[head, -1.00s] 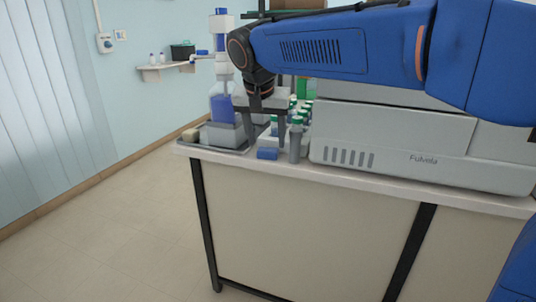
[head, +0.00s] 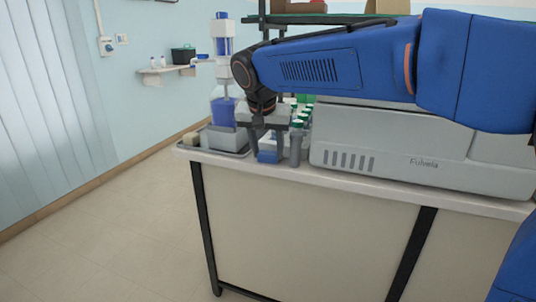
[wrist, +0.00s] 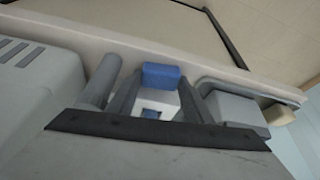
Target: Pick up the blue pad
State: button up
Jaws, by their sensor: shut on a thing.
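The blue pad (head: 268,157) is a small block near the front edge of the bench. It also shows in the wrist view (wrist: 161,75), just beyond a white piece with a blue centre. My gripper (head: 267,148) points down over the pad, with one finger on each side. It is shut on the pad, which still appears low at the bench top. I cannot tell whether it is clear of the surface. The finger pads' contact is partly hidden.
A grey tube with a green cap (head: 296,143) stands close on the right. More green-capped bottles are behind it. A grey tray (head: 233,153) with a blue-filled dispenser (head: 223,106) is on the left. A large grey machine (head: 420,150) fills the right.

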aim_at(267, 154)
notch_tip(267, 154, up, 10)
dwell(0.5)
jog(key=shift+o, duration=1.4)
jog(key=shift+c, duration=1)
